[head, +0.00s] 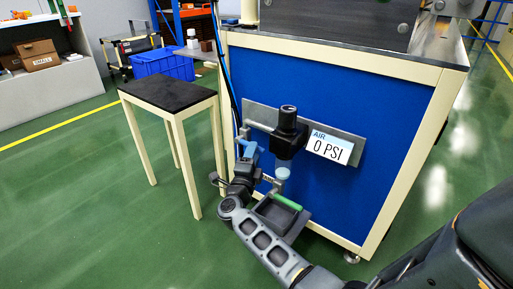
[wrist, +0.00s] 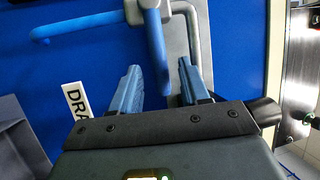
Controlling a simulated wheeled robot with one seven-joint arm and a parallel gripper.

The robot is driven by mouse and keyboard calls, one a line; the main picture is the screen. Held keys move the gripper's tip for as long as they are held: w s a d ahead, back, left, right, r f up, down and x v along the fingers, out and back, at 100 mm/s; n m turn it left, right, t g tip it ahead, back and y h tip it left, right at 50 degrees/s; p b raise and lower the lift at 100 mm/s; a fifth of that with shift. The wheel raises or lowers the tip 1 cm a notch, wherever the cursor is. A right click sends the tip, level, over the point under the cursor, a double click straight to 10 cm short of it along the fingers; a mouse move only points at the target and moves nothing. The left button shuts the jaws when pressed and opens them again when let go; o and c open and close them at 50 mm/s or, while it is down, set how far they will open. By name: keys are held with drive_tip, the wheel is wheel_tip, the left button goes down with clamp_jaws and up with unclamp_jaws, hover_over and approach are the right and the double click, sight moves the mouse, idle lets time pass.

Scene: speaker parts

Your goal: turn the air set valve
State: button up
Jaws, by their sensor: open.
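The air set is mounted on a grey plate (head: 345,150) on the blue cabinet side, with a black regulator (head: 288,122) and a sign reading "AIR 0 PSI" (head: 329,147). In the wrist view the valve's blue handle (wrist: 154,40) has a long bar reaching left and a part pointing down between my fingers. My gripper (wrist: 158,66) is open, with one blue finger on each side of that part. I cannot tell whether they touch it. In the head view my gripper (head: 247,154) is at the left of the regulator, and the handle is largely hidden there.
A grey pipe (wrist: 194,45) runs behind the right finger. A sign reading "DRA" (wrist: 75,102) is at the left. A small black-topped table (head: 168,90) stands at the left; green floor is clear in front.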

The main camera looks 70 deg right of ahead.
drive_tip(key=shift+b+x, duration=0.55)
drive_tip(key=shift+x, duration=1.95)
drive_tip(key=shift+c, duration=0.3)
clamp_jaws()
